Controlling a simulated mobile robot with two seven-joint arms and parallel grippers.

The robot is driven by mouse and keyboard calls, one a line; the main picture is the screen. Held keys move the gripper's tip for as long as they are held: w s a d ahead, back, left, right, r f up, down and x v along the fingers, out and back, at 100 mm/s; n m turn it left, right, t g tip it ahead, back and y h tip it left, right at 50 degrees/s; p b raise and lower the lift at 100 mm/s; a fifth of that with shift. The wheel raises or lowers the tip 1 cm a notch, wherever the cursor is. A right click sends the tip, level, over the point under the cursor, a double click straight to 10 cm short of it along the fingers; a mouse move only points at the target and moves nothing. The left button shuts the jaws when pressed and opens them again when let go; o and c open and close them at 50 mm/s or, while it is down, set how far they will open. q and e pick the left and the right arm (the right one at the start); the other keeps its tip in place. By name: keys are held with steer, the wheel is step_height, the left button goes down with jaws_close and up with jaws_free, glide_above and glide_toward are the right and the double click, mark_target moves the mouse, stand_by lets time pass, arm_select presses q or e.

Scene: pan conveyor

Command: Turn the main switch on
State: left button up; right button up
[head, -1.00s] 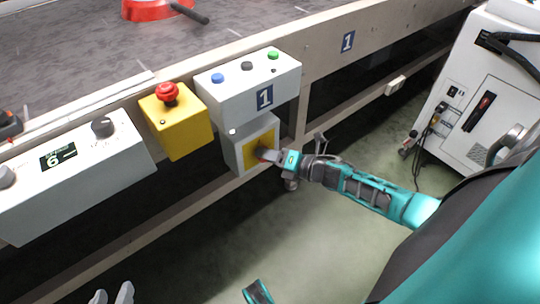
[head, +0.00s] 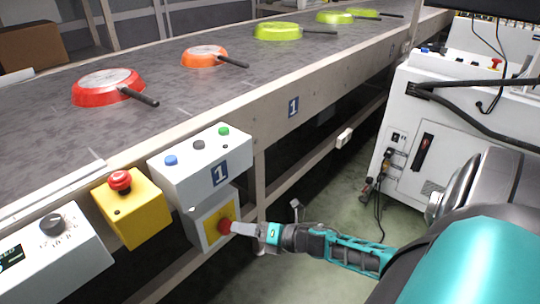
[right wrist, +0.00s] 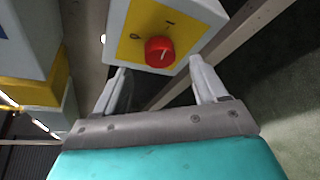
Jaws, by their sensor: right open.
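The main switch is a red rotary knob (head: 225,226) on the yellow plate of a grey box (head: 206,234), under the white button box marked 1. In the right wrist view the red knob (right wrist: 159,52) lies just beyond and between the open fingertips, with its white line tilted toward the I mark. My right gripper (head: 238,229) is open and empty, with its fingers at the knob in the head view. It also shows in the right wrist view (right wrist: 158,75). My left gripper is out of view.
A yellow emergency-stop box (head: 134,212) and a white dial box (head: 52,255) stand left of the switch. The white button box (head: 203,165) is above. The conveyor (head: 150,125) carries several pans. A white cabinet (head: 415,130) stands at right; grey-green floor shows between.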

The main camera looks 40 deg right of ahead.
arm_select(q)
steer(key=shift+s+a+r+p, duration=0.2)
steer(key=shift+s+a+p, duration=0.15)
steer(key=shift+p, duration=0.35)
arm_select(e)
steer(key=v, duration=0.8)
steer(key=shift+w+a, duration=0.1)
steer(key=s+a+r+m+g+h, duration=0.1)
steer(key=s+a+r+m+g, duration=0.1)
steer(key=a+m, duration=0.95)
steer(key=s+a+r+m+g+h, duration=0.1)
steer(key=s+a+r+m+h, duration=0.1)
steer(key=a+m, duration=1)
arm_select(q)
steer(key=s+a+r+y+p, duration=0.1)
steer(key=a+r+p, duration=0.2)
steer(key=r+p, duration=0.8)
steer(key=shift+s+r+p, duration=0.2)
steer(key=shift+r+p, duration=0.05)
steer(key=shift+p, duration=2.1)
arm_select(e)
steer(key=s+d+r+m, duration=0.1)
steer(key=d+r, duration=0.1)
steer(key=r, duration=0.3)
steer(key=s+d+r+m+h, duration=0.1)
steer(key=d+r+m, duration=0.1)
steer(key=r, duration=0.4)
steer(key=shift+d, duration=0.7)
